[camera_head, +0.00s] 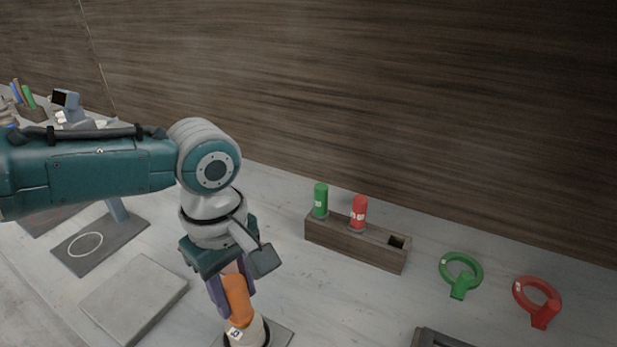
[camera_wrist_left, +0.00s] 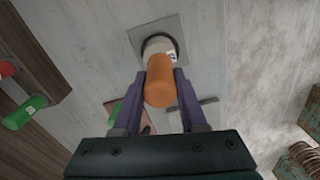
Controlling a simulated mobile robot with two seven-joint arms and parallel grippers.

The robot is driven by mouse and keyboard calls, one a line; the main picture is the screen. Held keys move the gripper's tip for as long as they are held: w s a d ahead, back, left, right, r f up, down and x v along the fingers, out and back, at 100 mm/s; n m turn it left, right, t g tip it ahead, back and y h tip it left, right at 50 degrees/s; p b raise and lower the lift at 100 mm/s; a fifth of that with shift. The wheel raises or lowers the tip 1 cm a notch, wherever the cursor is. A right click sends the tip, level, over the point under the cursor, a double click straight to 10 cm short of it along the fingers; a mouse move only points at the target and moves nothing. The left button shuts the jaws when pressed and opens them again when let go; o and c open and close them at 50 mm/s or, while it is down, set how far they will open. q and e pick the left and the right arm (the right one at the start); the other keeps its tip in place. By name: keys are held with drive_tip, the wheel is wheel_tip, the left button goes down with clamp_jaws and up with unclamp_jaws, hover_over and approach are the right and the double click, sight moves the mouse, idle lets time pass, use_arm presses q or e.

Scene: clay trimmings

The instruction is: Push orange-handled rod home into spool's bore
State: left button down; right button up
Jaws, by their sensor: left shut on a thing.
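The orange-handled rod (camera_head: 237,299) is upright or nearly so under my left gripper (camera_head: 231,290). In the left wrist view, its orange handle (camera_wrist_left: 160,82) lies between the two purple fingers, which are shut on it. Below the handle is a pale, labelled round part, which I take to be the spool (camera_head: 255,336); it also shows in the left wrist view (camera_wrist_left: 155,46). It stands at a dark ring on a grey square plate (camera_wrist_left: 178,26). The bore and the rod's lower part are hidden, so its depth cannot be told. My right gripper is not in view.
A wooden block (camera_head: 355,245) holds a green-handled piece (camera_head: 320,199) and a red-handled piece (camera_head: 359,211), with one empty hole. A green ring (camera_head: 461,274) and a red ring (camera_head: 538,300) lie right. A grey slab (camera_head: 135,297) lies left of the spool.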

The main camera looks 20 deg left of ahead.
use_arm(q)
drive_tip(key=shift+f+p, duration=0.4)
drive_tip(key=shift+f, duration=0.3)
idle(1.4)
drive_tip(key=shift+f, duration=0.45)
idle(1.0)
drive_tip(key=shift+s+a+f, duration=0.1)
drive_tip(key=shift+a+f, duration=0.05)
idle(2.0)
drive_tip(key=shift+r+p, duration=5.75)
drive_tip(key=shift+p, duration=0.35)
